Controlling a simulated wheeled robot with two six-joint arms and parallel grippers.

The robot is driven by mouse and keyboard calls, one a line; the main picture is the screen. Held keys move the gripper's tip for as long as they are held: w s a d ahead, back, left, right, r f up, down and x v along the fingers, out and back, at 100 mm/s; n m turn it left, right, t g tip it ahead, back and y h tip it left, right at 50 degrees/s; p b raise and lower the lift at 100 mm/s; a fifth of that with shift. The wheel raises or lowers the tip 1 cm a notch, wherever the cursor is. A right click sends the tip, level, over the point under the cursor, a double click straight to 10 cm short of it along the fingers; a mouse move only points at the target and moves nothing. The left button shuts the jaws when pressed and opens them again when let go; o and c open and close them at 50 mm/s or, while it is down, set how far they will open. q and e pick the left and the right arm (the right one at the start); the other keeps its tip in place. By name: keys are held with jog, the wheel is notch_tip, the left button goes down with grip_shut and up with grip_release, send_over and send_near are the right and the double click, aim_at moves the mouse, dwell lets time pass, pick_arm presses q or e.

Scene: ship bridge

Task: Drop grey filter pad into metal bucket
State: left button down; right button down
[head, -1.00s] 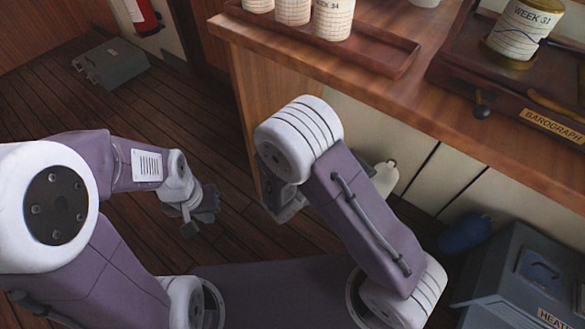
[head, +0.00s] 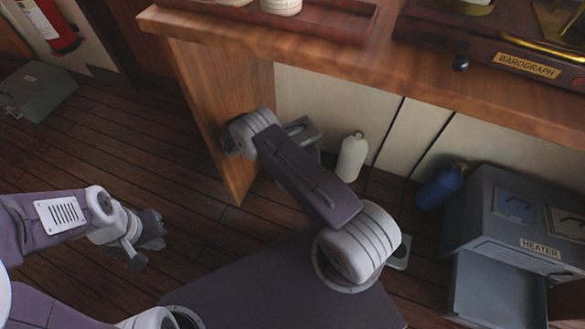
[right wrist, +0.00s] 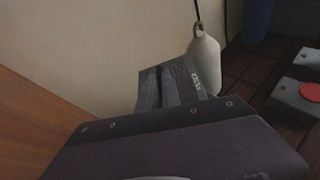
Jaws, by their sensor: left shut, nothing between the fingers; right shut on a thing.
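My right gripper (head: 302,130) is low under the counter's edge, beside a white bottle, and partly hidden behind my own arm. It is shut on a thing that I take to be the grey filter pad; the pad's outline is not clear. In the right wrist view a dark grey, streaked shape (right wrist: 168,88) lies beyond my gripper body, in front of the bottle; I cannot tell whether it is fingers, pad or bucket. I cannot make out the metal bucket for certain in either view. My left gripper (head: 150,232) is shut and empty above the wooden floor.
The white bottle (head: 352,157) stands by the pale wall, with a blue bottle (head: 440,186) to its right. A grey heater (head: 520,215) stands at the right. The wooden counter (head: 330,62) overhangs my right arm. The plank floor at the left is open, with a grey case (head: 36,90).

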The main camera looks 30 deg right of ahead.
jog(key=shift+f+b, duration=2.5)
jog(key=shift+f, duration=0.55)
jog(key=shift+r, duration=0.1)
jog(key=c, duration=1.5)
grip_release()
